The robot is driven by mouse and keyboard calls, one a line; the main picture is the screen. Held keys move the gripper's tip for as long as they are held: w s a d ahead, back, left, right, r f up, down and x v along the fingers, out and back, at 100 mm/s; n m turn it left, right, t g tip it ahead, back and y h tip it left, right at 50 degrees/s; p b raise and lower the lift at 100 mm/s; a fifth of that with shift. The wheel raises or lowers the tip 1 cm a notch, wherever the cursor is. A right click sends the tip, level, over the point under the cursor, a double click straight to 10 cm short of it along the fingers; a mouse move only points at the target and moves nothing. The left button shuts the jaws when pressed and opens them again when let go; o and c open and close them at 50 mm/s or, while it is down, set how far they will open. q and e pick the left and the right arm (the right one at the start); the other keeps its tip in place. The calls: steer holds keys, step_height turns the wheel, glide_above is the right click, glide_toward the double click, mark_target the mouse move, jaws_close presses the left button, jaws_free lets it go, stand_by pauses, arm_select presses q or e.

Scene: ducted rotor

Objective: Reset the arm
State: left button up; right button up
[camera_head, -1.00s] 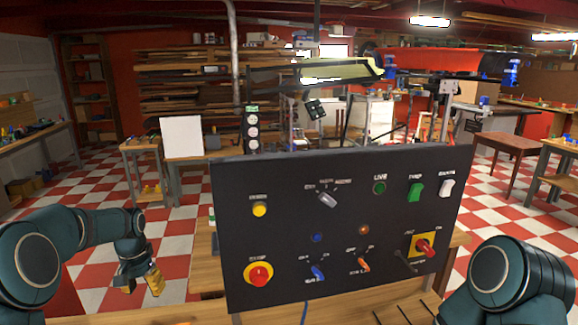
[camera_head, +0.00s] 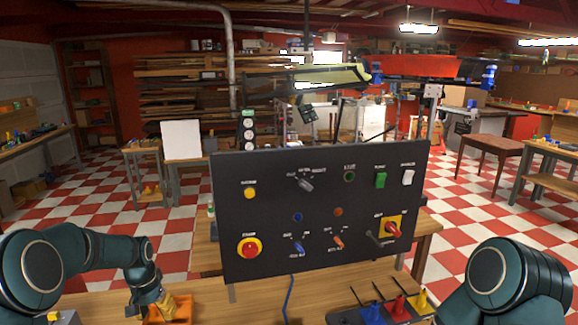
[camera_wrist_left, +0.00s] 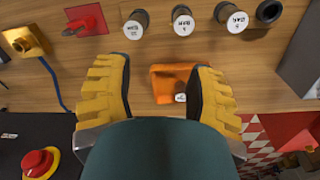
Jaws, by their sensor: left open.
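My left gripper (camera_head: 165,304) has yellow fingers and hangs low at the left in the head view, beside the control panel. In the left wrist view its fingers (camera_wrist_left: 163,95) are spread apart with nothing held. An orange bin (camera_head: 181,306) lies below it on the wooden bench; it also shows between the fingers in the left wrist view (camera_wrist_left: 172,84). My right arm stands at the lower right of the head view; its gripper is out of the picture.
A black control panel (camera_head: 325,206) with switches and a red stop button (camera_head: 250,248) stands upright on the bench. A dark rack with blue, red and yellow pieces (camera_head: 399,305) sits at front right. Several labelled black cylinders (camera_wrist_left: 183,22) stand near the bin.

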arm_select(q)
steer(key=s+d+f+n+h, duration=0.1)
steer(key=s+d+f, duration=0.35)
steer(key=f, duration=0.35)
steer(key=s+d+f+h, duration=0.1)
steer(key=s+d+f, duration=0.3)
steer(key=d+f, duration=0.3)
steer(key=s+d+f+n, duration=0.1)
steer(key=s+d+f, duration=0.15)
steer(key=s, duration=0.45)
steer(key=s+d+f+n+h, duration=0.1)
steer(key=s+d+f, duration=0.1)
steer(key=s+d, duration=0.35)
steer(key=s+d+f+n, duration=0.1)
steer(key=s+d+f, duration=0.1)
steer(key=s, duration=0.7)
steer(key=w+d+f+m+t+b, duration=0.1)
steer(key=w+f+b, duration=0.4)
steer(key=b, duration=0.5)
steer(key=shift+w+d+m, duration=0.45)
steer(key=shift+d+m, duration=0.05)
steer(key=shift+d, duration=0.35)
arm_select(e)
step_height(320, 180, down, 11)
steer(key=s, duration=0.1)
steer(key=shift+a+r+g, duration=0.2)
steer(key=shift+a+g, duration=0.2)
steer(key=shift+s, duration=0.1)
